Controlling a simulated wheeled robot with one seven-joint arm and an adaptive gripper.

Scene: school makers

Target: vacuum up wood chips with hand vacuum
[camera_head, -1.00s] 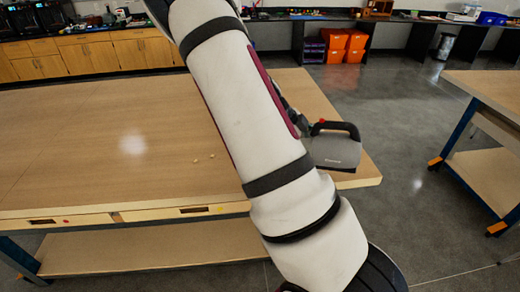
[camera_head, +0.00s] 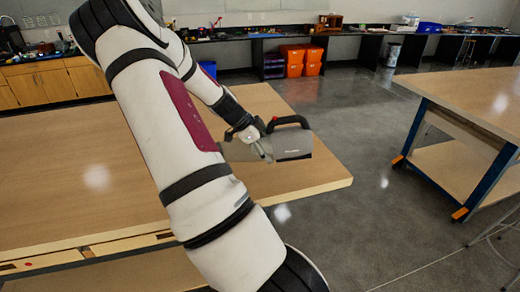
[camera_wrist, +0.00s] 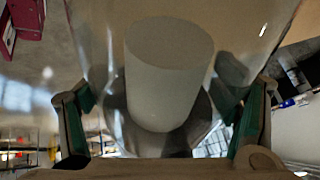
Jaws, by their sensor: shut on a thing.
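The hand vacuum (camera_head: 293,146) is grey with a black loop handle and a red part near my gripper. It is over the right part of the wooden table (camera_head: 290,178); whether it touches the top cannot be told. My gripper (camera_head: 256,138) is shut on it. In the wrist view the vacuum's clear bin with a pale cylinder inside (camera_wrist: 168,75) fills the middle, between the two fingers of my gripper (camera_wrist: 160,120). No wood chips show now; my arm covers much of the tabletop.
A second table (camera_head: 475,90) with a blue frame stands at the right, across an open grey floor (camera_head: 370,190). Orange bins (camera_head: 302,60) and a long black counter (camera_head: 350,42) are at the back. Wooden cabinets (camera_head: 55,83) stand at the back left.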

